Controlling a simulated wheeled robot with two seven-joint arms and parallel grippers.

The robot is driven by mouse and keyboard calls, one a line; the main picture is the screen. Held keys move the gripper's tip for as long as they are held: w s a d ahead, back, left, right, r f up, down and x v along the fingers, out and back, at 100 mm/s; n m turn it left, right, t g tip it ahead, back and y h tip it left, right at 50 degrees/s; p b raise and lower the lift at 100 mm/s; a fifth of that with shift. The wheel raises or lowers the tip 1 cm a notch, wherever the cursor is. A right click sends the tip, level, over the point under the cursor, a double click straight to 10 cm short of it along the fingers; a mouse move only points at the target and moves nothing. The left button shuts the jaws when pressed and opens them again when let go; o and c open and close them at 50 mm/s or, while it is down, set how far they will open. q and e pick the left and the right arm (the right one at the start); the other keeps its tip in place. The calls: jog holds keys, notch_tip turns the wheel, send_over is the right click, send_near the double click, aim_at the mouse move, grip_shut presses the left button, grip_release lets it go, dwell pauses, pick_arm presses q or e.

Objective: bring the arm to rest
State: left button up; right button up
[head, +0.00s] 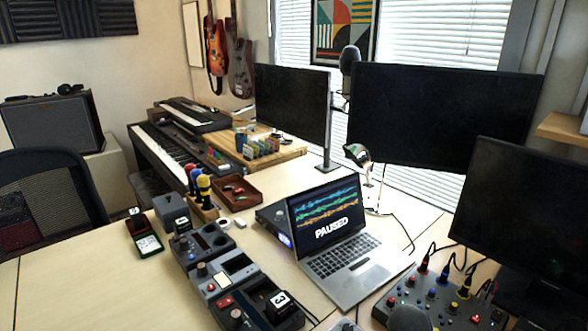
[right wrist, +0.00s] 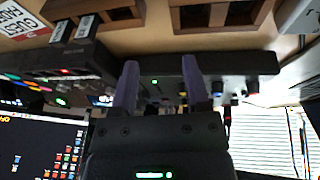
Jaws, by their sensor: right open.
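My right gripper (right wrist: 160,82) shows in the right wrist view. Its two purple fingers are apart and nothing is held between them. A long dark device (right wrist: 225,72) with knobs and a small green light lies beyond and behind the fingers; I cannot tell how close it is. I make out no gripper in the head view, and my left gripper is not seen in either view.
In the head view a laptop (head: 335,245) reading PAUSED stands open on the desk. A row of dark control modules (head: 220,270) is left of it, a knobbed mixer (head: 440,300) right. Monitors (head: 440,115) stand behind. Bare desk (head: 80,280) shows at front left.

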jog(key=s+a+r+n+t+y, duration=0.1)
jog(key=s+a+n, duration=0.25)
jog(key=s, duration=0.35)
jog(key=s+a+r+n+y, duration=0.2)
jog(key=s+n, duration=0.3)
jog(key=s, duration=0.3)
jog(key=s+a+r+n+t+y, duration=0.1)
jog(key=s+a+n, duration=0.25)
jog(key=s, duration=0.35)
notch_tip(320, 180, down, 18)
jog(key=s+d+g, duration=0.1)
jog(key=s, duration=0.2)
jog(key=s+d+f+n+g, duration=0.1)
jog(key=s+d+f, duration=0.2)
jog(key=s+f, duration=0.7)
jog(key=s, duration=0.3)
jog(key=shift+d+f+g+h, duration=0.2)
jog(key=shift+d+g+h, duration=0.05)
jog(key=shift+g+h, duration=0.05)
jog(key=shift+o, duration=0.3)
jog(key=shift+s, duration=0.1)
